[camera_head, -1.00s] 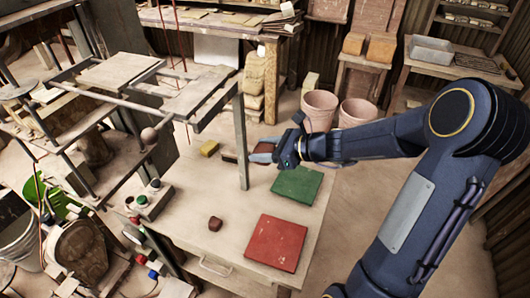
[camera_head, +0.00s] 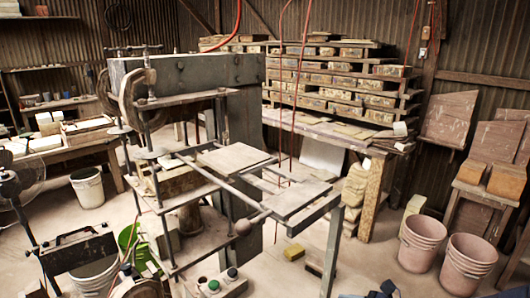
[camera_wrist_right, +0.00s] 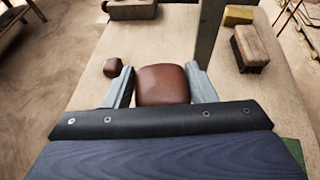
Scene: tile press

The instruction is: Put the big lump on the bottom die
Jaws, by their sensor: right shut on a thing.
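In the right wrist view, my right gripper (camera_wrist_right: 160,76) is shut on the big reddish-brown lump (camera_wrist_right: 163,88), with a finger on each side of it. The lump appears low over the table top. A smaller brown lump (camera_wrist_right: 113,67) lies on the table to the left. The press (camera_head: 190,75) stands left of centre in the head view. Inside its frame is a tan block (camera_head: 178,180); I cannot tell whether this is the bottom die. Only a dark bit of my right arm shows at the head view's bottom edge. My left gripper is not in view.
Rails with two flat plates (camera_head: 235,158) (camera_head: 300,195) reach out from the press, on a metal post (camera_head: 331,250). A yellow block (camera_wrist_right: 238,15) and a wooden brush-like block (camera_wrist_right: 250,48) lie right of the post. Pink buckets (camera_head: 422,243) stand on the floor at right.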

